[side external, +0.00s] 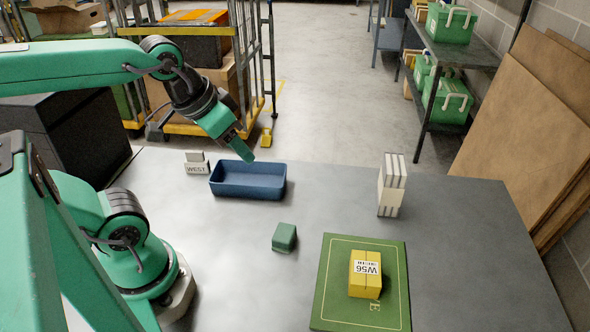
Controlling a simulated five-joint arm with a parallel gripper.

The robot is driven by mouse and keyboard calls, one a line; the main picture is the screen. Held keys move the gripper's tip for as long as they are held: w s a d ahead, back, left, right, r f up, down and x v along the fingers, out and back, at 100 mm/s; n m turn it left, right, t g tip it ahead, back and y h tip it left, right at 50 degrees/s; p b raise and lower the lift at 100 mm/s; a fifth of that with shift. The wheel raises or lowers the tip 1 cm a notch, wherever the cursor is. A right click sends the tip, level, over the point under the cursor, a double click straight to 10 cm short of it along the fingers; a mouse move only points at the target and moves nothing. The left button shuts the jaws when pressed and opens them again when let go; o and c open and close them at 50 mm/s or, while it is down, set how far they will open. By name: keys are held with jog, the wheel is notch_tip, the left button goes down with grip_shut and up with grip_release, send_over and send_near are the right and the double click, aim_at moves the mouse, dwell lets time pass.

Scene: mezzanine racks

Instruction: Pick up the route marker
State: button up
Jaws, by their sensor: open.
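A small pale block marker reading "WEST" (196,168) stands on the grey table near its back edge; it looks like the route marker. My gripper (246,155) is to the right of this marker in the picture, over the back of the blue tray. It points down and to the right, is open, and holds nothing that I can see. The gap between its fingers is hard to make out from this side.
The blue tray (247,195) looks empty, right beside the marker. A green block (284,237), a white striped block (391,187) and a green book (335,300) bearing a yellow box (365,275) stand on the table (460,250). The table's right side is clear.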

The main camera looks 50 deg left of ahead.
jog(key=w+a+f+n+g+y, duration=0.15)
jog(key=w+a+n, duration=0.25)
jog(key=a+n, duration=0.4)
jog(key=n+g+h, duration=0.2)
jog(key=n+g, duration=0.2)
jog(key=n, duration=1.5)
send_over(194, 151)
jog(key=shift+y, duration=0.25)
jog(key=f, duration=0.9)
jog(key=d+f, duration=0.1)
jog(key=f, duration=0.3)
jog(key=shift+f, duration=0.4)
jog(key=shift+s+a+f+n, duration=0.1)
jog(key=shift+a+f+n, duration=0.15)
jog(key=shift+n, duration=0.25)
jog(key=shift+a+f, duration=0.15)
jog(key=shift+f, duration=3.7)
jog(key=c, duration=1)
